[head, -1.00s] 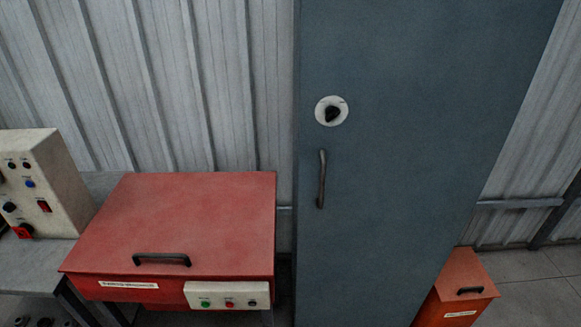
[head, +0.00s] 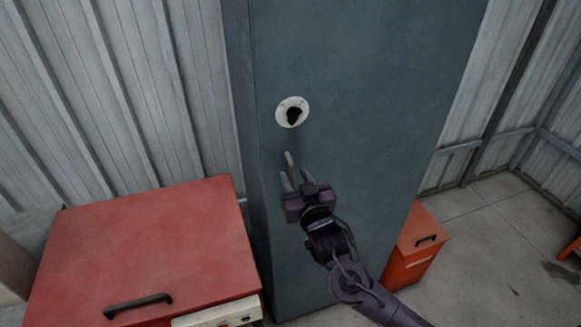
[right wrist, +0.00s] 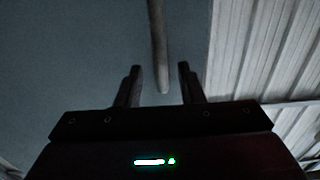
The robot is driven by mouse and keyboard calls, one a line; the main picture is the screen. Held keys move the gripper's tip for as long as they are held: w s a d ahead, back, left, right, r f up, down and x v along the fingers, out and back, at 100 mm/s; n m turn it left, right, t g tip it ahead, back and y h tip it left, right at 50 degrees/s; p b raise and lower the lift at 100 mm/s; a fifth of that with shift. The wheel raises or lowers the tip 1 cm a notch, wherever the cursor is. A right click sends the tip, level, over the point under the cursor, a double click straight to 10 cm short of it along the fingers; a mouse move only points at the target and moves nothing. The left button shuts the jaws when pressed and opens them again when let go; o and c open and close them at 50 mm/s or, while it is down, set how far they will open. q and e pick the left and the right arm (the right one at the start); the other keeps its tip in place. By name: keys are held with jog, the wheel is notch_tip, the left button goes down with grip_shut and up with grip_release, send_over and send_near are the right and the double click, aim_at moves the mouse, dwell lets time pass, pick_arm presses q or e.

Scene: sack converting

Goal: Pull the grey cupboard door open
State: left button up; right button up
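The grey cupboard (head: 350,90) stands tall with its door closed. A round white plate with a black knob (head: 292,112) sits on the door. Below it is the upright bar handle (head: 289,159), its lower part hidden by my right gripper (head: 294,179). In the right wrist view the handle (right wrist: 159,45) hangs down between the two spread fingers (right wrist: 159,82), its lower end near fingertip level. The fingers are open and do not visibly touch it; the exact depth gap is unclear. My left gripper is not in view.
A red cabinet (head: 150,240) with a black handle stands left of the cupboard, close to it. A smaller orange-red bin (head: 412,245) stands at its right side. A corrugated wall (head: 110,90) is behind.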

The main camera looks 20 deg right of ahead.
jog(key=shift+w+a, duration=0.2)
jog(key=shift+w, duration=0.95)
jog(key=shift+d, duration=0.1)
grip_shut()
